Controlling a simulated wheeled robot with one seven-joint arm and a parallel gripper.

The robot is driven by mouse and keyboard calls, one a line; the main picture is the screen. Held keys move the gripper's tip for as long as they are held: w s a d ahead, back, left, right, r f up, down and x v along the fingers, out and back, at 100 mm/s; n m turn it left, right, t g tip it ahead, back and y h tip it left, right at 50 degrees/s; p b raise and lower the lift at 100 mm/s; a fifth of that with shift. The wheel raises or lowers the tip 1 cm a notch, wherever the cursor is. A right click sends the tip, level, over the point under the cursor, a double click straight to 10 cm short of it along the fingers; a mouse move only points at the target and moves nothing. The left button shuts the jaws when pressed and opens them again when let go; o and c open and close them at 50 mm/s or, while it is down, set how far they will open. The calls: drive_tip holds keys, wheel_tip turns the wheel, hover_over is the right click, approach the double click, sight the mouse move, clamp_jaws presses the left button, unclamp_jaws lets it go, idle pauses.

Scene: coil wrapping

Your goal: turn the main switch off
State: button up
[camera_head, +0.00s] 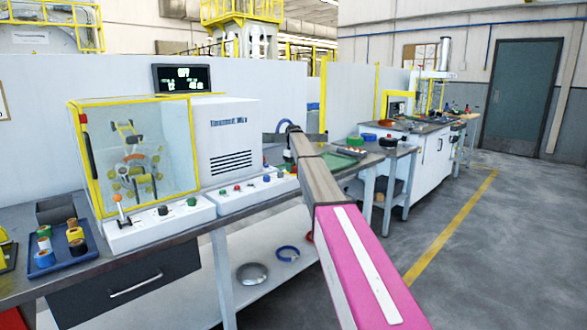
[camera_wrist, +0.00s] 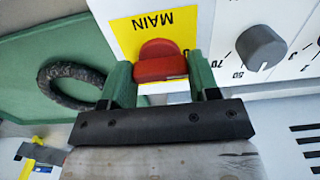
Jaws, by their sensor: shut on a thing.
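The main switch (camera_wrist: 160,68) is a red rotary handle on a yellow plate (camera_wrist: 127,38) marked MAIN, which looks upside down in the wrist view. My gripper (camera_wrist: 160,76) has its green fingers on the left and right sides of the red handle and is shut on it. The handle's wide bar lies roughly level across the wrist picture. Its pointer and the end marks are partly covered, so I cannot tell its setting. In the head view my arm reaches to the right side of the white machine cabinet (camera_head: 228,125), and the switch and fingertips do not show.
A grey dial (camera_wrist: 261,47) sits right of the switch in the wrist view. A dark ring (camera_wrist: 72,87) lies on a green mat (camera_wrist: 40,45). A yellow-framed clear enclosure (camera_head: 130,150) and a blue tray (camera_head: 70,262) stand on the bench. The floor at right is clear.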

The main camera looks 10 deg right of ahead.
sight(294, 167)
drive_tip(key=shift+r, duration=0.1)
drive_tip(key=o, duration=0.9)
wheel_tip(294, 167, up, 11)
drive_tip(key=shift+f, duration=0.15)
